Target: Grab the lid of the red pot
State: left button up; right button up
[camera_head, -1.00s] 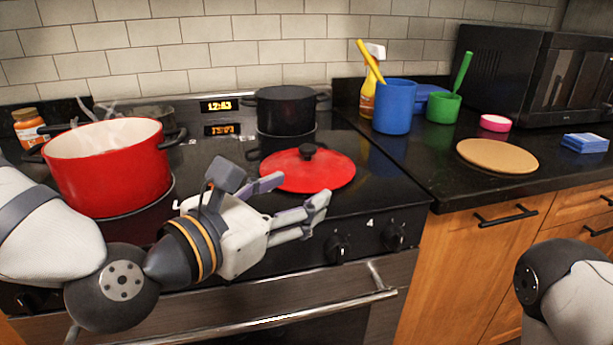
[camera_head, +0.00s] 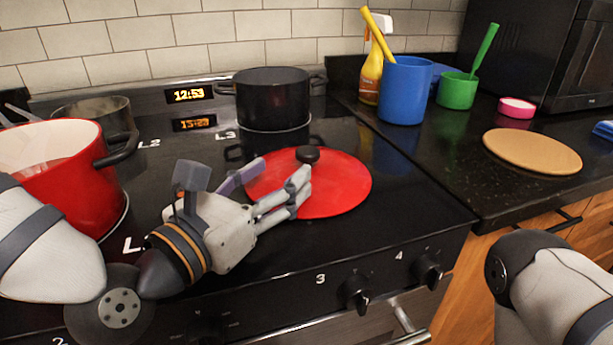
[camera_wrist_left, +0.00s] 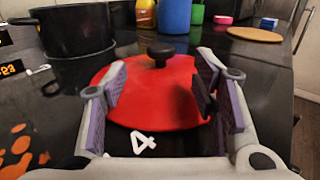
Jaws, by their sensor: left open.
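The red lid (camera_head: 342,188) lies flat on the black stovetop, with a dark round knob (camera_head: 307,155) at its middle. The lid (camera_wrist_left: 150,100) and its knob (camera_wrist_left: 160,52) also show in the left wrist view, ahead of and between the fingers. My left gripper (camera_head: 272,177) is open and empty, its fingers over the lid's left part and pointing toward the knob, short of it. The red pot (camera_head: 75,185) stands open on the stove at the left, partly cut off by the frame and my left arm. My right gripper is out of view; only part of that arm shows.
A black pot (camera_head: 272,100) stands behind the lid, and a grey pot (camera_head: 98,117) behind the red pot. On the right counter are a blue cup (camera_head: 405,92), a green cup (camera_head: 457,91), a spray bottle (camera_head: 371,80) and a round board (camera_head: 532,151). Knobs line the stove front.

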aim_at(299, 156)
pick_arm(q)
jog(key=x, duration=0.6)
jog(key=shift+w+d+r, duration=0.1)
jog(key=shift+d+r, duration=0.05)
jog(key=shift+r, duration=0.05)
grip_shut()
